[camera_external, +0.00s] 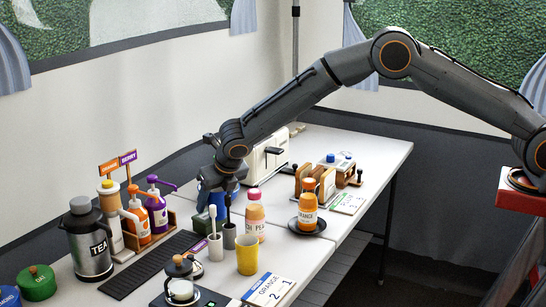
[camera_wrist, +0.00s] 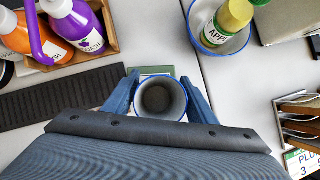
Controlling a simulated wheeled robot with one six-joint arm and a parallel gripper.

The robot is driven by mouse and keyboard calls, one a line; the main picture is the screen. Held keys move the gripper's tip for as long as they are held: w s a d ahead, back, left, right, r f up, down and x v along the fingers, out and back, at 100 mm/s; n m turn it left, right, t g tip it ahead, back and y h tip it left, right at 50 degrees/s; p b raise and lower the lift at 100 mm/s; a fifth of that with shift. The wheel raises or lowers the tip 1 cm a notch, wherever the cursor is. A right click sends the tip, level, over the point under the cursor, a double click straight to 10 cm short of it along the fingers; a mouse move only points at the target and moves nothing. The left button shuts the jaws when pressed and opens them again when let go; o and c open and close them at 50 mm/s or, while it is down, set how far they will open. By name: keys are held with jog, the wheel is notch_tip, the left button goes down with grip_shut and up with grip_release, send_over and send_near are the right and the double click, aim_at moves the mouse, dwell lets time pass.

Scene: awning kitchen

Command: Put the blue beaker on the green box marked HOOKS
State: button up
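The blue beaker (camera_wrist: 161,99) stands upright between my two blue fingers in the wrist view, its round open mouth facing the camera, with a blue rim and grey inside. It also shows as a blue shape under the wrist in the external view (camera_external: 212,198). My gripper (camera_wrist: 160,92) is shut on it, one finger against each side. The green box (camera_wrist: 150,70) shows as a strip just beyond the beaker; in the external view (camera_external: 203,224) it lies directly below the beaker, partly hidden by utensils. I cannot tell whether beaker and box touch. The box's marking cannot be read.
The orange and purple bottles (camera_external: 146,212) stand in a wooden rack at left. A black ribbed mat (camera_external: 150,266), grey holders with utensils (camera_external: 215,247), a pink bottle (camera_external: 254,218) and a yellow cup (camera_external: 247,254) crowd nearby. A bottle on a blue-rimmed dish (camera_wrist: 224,38) is close at right.

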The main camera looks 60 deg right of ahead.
jog(key=shift+o, duration=0.9)
jog(key=shift+s+a+r, duration=0.1)
jog(key=shift+s+r, duration=0.05)
jog(key=shift+r, duration=0.45)
jog(key=b+v, duration=0.1)
jog(key=v, duration=1)
jog(key=s+d+r+m+g+y+p, duration=0.1)
jog(key=s+d+r+m+p, duration=0.3)
jog(key=s+d+m, duration=0.55)
jog(key=s+d+r+m+g+p, duration=0.1)
jog(key=s+d+r+m+p, duration=0.3)
jog(key=s+m, duration=0.55)
jog(key=s+d+m+p, duration=0.1)
jog(key=s+m, duration=0.3)
jog(key=s, duration=0.4)
jog(key=s+d+r+m+g+y+p, duration=0.1)
jog(key=s+d+m, duration=0.3)
jog(key=s, duration=0.4)
jog(key=s+d+r+m+p, duration=0.1)
jog(key=s+m, duration=0.3)
jog(key=s, duration=0.4)
jog(key=shift+s+d+p, duration=0.25)
jog(key=shift+d+p, duration=0.3)
jog(key=shift+d, duration=0.35)
